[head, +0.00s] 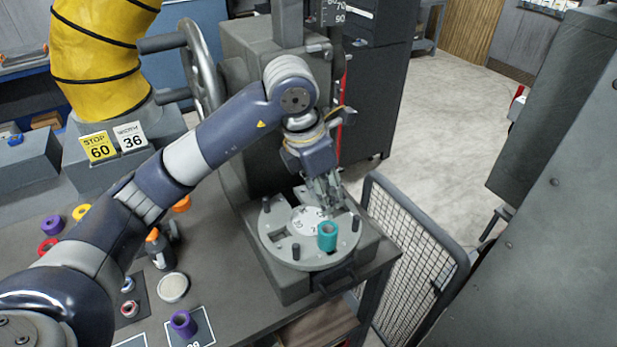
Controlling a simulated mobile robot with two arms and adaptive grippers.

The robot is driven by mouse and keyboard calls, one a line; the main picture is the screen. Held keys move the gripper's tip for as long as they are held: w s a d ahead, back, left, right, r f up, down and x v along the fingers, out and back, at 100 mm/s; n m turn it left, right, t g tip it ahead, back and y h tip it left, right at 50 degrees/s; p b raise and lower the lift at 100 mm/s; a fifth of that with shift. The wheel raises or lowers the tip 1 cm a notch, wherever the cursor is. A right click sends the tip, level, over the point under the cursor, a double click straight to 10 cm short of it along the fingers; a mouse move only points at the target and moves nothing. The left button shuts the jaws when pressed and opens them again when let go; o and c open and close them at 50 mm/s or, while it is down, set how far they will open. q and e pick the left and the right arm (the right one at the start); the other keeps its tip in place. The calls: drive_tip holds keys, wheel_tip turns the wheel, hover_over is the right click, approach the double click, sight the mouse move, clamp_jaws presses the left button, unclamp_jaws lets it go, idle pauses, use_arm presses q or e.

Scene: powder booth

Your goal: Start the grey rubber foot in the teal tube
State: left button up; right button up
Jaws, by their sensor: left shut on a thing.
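The teal tube (327,237) stands upright near the front edge of a round grey plate (296,256), its open end up. My left gripper (328,204) comes down over the plate just behind the tube, apart from it in the picture. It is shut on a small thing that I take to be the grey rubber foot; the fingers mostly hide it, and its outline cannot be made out. My right gripper is not in view.
Several dark posts (355,223) stand up from the plate around the tube. On the bench to the left are a purple tube (183,323), a round pale lid (173,287) and a dark bottle (158,248). A mesh guard (415,240) stands right of the bench.

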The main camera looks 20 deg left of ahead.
use_arm(q)
drive_tip(key=shift+d+r, duration=0.2)
drive_tip(key=shift+d, duration=0.1)
drive_tip(key=shift+s+d+f, duration=0.1)
drive_tip(key=shift+s, duration=0.05)
drive_tip(key=shift+s+f+b, duration=0.15)
drive_tip(key=shift+f+b, duration=0.3)
drive_tip(key=shift+f, duration=0.45)
wheel_tip(320, 180, down, 4)
drive_tip(key=shift+r+b, duration=0.25)
drive_tip(key=shift+b, duration=0.95)
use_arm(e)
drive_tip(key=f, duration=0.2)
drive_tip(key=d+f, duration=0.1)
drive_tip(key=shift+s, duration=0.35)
use_arm(q)
drive_tip(key=shift+f, duration=0.1)
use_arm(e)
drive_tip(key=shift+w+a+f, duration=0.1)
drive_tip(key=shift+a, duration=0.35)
use_arm(q)
drive_tip(key=shift+f+b, duration=0.8)
drive_tip(key=shift+b, duration=0.1)
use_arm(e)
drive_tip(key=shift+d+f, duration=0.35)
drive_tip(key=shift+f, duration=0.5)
